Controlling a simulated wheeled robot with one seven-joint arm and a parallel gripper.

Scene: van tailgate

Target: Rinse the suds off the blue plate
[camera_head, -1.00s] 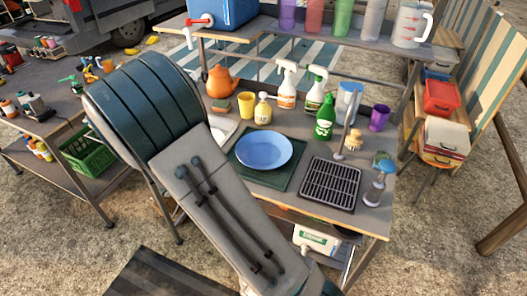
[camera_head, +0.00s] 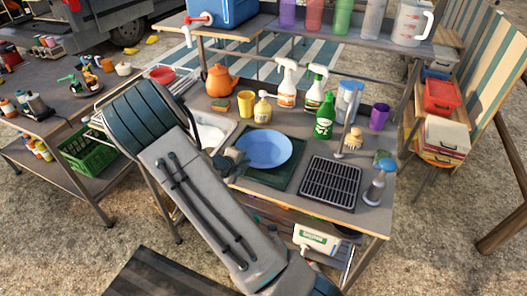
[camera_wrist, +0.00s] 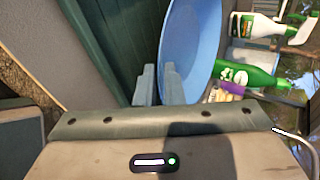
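The blue plate (camera_head: 266,149) lies over the dark green mat (camera_head: 292,174) on the washing table. I cannot tell whether its far side touches the mat. My gripper (camera_head: 236,158) is at the plate's left edge. In the wrist view, the gripper's fingers (camera_wrist: 160,85) are close together at the rim of the plate (camera_wrist: 197,50), with only a narrow gap between them; they look shut on it. I cannot make out suds on the plate. The sink (camera_head: 213,128) lies left of the plate, partly hidden by my arm.
Behind the plate stand a yellow cup (camera_head: 246,104), a soap dispenser (camera_head: 263,109), a green bottle (camera_head: 325,117) and white spray bottles (camera_head: 287,84). A black rack (camera_head: 330,183) lies to the right, with a brush (camera_head: 353,138) behind it. An orange teapot (camera_head: 219,81) stands further back.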

